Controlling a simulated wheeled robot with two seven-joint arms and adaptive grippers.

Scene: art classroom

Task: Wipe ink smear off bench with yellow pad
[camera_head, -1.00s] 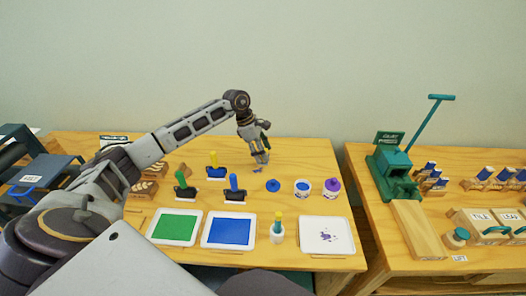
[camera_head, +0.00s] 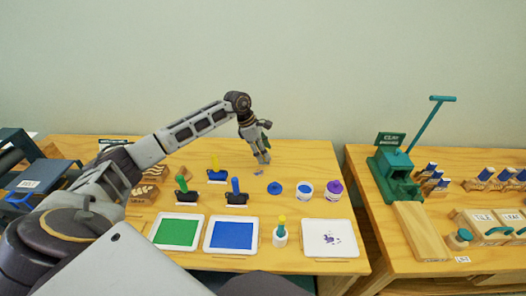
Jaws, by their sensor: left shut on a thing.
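My left gripper (camera_head: 262,159) is low over the back middle of the wooden bench (camera_head: 310,154). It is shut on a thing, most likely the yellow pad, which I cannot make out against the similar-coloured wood. A small bluish-purple ink smear (camera_head: 259,172) shows on the bench just in front of the fingertips. Whether the pad touches the bench is too small to tell. My right gripper is not in view.
Stamps with green, yellow and blue handles stand left of the smear. A blue disc (camera_head: 275,188) and ink jars (camera_head: 305,190) are to the right. Green (camera_head: 178,231) and blue (camera_head: 231,235) pads and a spotted white tray (camera_head: 328,239) lie in front.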

